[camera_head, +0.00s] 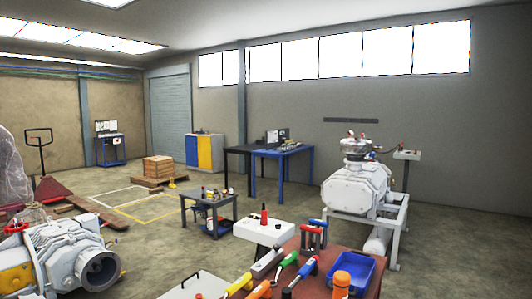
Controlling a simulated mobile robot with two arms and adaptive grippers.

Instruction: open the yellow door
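The yellow door (205,153) is on a cabinet against the far wall, left of centre in the head view. It looks shut. Neither of my grippers is in view.
A tool-covered brown table (375,287) with a blue bin (347,268) is close in front. A grey cart (211,200), a blue table (283,153) and a box on a pallet (158,168) stand farther back. Machines (355,190) flank both sides. Some floor (160,235) is clear.

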